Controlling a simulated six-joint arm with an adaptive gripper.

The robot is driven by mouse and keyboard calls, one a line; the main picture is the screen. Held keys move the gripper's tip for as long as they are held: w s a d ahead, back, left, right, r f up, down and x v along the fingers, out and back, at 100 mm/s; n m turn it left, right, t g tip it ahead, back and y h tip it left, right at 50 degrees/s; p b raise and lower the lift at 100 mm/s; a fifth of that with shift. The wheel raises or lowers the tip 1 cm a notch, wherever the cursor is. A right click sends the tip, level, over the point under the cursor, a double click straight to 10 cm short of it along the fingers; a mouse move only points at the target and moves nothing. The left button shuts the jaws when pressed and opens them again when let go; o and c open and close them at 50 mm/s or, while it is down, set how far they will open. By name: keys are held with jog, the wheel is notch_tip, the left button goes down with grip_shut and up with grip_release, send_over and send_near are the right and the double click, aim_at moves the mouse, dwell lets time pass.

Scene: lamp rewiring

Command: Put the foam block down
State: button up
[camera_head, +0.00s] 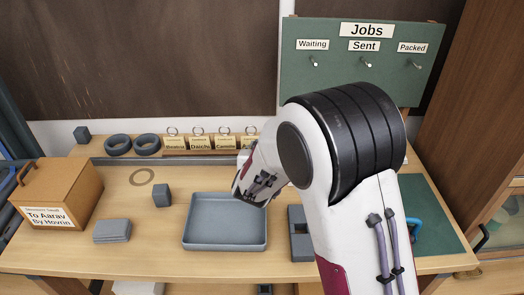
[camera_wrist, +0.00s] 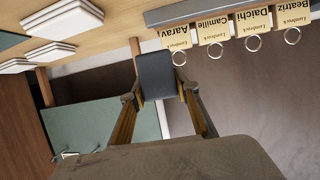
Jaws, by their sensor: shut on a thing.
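In the wrist view my gripper (camera_wrist: 158,91) is shut on a dark grey foam block (camera_wrist: 156,72), with one finger on each side of it. The block is in the air, and the name tags lie beyond it in that view. In the head view my arm hides the fingers and the held block.
A blue-grey tray (camera_head: 225,240) lies at the table's middle. A grey block (camera_head: 161,196), grey stack (camera_head: 112,231), labelled box (camera_head: 62,192) and dark rings (camera_head: 118,145) stand left of it. Name tags (camera_head: 200,143) line the back. Bare wood shows around a ring mark (camera_head: 142,170).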

dwell(0.8)
jog(key=w+d+r, duration=0.2)
jog(key=d, duration=1.1)
jog(key=w+d+r, duration=0.2)
jog(key=d, duration=1.1)
jog(key=s+d+f, duration=0.1)
jog(key=s+d, duration=0.6)
jog(key=d, duration=0.4)
jog(key=s+d+f+n+y, duration=0.1)
jog(key=s+d+f, duration=0.1)
jog(key=s+d, duration=0.6)
jog(key=shift+d+f, duration=0.15)
jog(key=shift+d, duration=1.35)
jog(key=shift+f, duration=3.15)
